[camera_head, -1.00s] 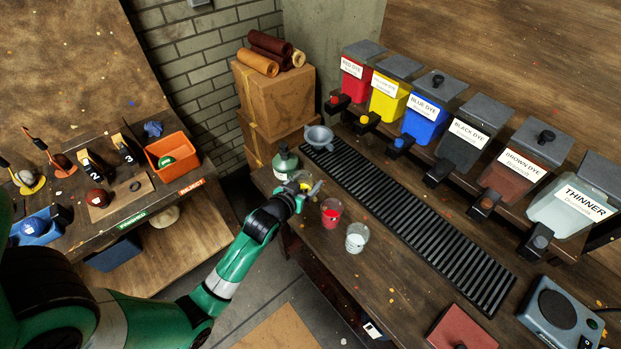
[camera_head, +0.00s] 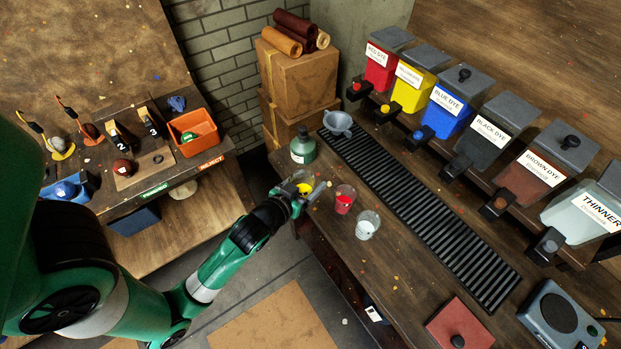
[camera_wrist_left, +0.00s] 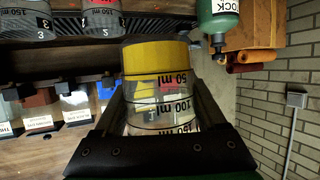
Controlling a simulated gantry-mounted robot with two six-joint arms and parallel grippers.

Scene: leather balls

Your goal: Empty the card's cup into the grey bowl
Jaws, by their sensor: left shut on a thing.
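My left gripper (camera_head: 308,192) is shut on a clear cup of yellow dye (camera_head: 305,187) near the table's front left edge. In the left wrist view the cup (camera_wrist_left: 160,88) sits between both fingers, with yellow at its base and ml marks on its wall. That view is upside down, and the cup looks about upright. The grey bowl (camera_head: 338,123) stands at the far left end of the black slatted grate, apart from the cup. A small white card (camera_head: 374,313) shows at the table's front edge; I cannot read it. My right gripper is not in view.
A green bottle (camera_head: 303,149) stands between the held cup and the bowl. A red-filled cup (camera_head: 344,201) and a pale-filled cup (camera_head: 367,226) stand to the right. Dye dispensers line the back beyond the grate (camera_head: 420,205). Stacked boxes (camera_head: 298,80) stand behind the bottle.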

